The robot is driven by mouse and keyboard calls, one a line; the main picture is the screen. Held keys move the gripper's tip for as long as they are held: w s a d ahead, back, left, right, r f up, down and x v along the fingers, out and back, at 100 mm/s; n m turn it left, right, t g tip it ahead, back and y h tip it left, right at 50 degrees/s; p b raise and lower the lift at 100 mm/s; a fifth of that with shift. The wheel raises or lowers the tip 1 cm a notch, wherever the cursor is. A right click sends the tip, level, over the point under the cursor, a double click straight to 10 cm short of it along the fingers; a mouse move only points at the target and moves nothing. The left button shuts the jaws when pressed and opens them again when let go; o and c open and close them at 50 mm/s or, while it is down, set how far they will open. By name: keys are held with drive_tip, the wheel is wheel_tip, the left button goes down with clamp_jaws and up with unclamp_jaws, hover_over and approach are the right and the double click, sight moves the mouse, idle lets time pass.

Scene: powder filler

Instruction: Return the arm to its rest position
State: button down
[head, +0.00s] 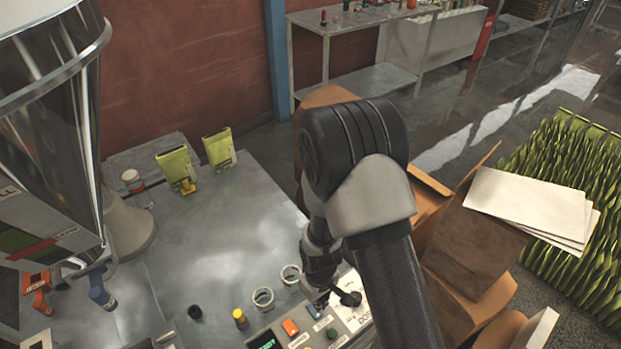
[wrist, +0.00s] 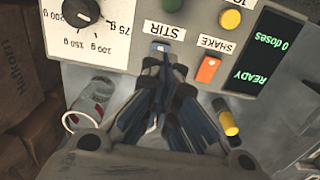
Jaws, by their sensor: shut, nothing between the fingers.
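My arm (head: 370,200) reaches over the right side of the metal table in the head view, bent at a large dark joint. My gripper (wrist: 165,65) is shut and empty in the wrist view. Its fingertips are over the control panel (wrist: 130,50), close to the blue switch (wrist: 160,47) by the STIR label. I cannot tell whether they touch it. In the head view my gripper (head: 322,285) is dark and partly hidden; the panel (head: 348,318) is partly covered by my arm.
The panel has an orange switch (wrist: 208,69), a dial (wrist: 80,12) and a display (wrist: 262,62) reading READY, 0 doses. A yellow-topped item (head: 239,318) stands beside it. The glass hopper (head: 50,100) stands left; cardboard boxes (head: 470,250) are right. The table's middle (head: 210,240) is clear.

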drive_tip(key=w+d+r+m+t, duration=0.1)
drive_tip(key=d+r+m, duration=0.1)
drive_tip(key=r, duration=0.9)
drive_tip(key=d+r+m+t, duration=0.1)
drive_tip(key=d+r, duration=0.2)
drive_tip(key=r, duration=0.9)
drive_tip(key=s+d+r+m+t, duration=0.1)
drive_tip(key=s+d+r+m, duration=0.1)
drive_tip(key=s+r, duration=0.5)
drive_tip(key=s+d+r+m+t, duration=0.1)
drive_tip(key=s+d+r, duration=0.3)
drive_tip(key=s+r, duration=0.3)
drive_tip(key=shift+s+r+m+t, duration=0.3)
drive_tip(key=shift+r+m, duration=0.1)
drive_tip(key=shift+r, duration=0.4)
drive_tip(key=shift+a, duration=0.1)
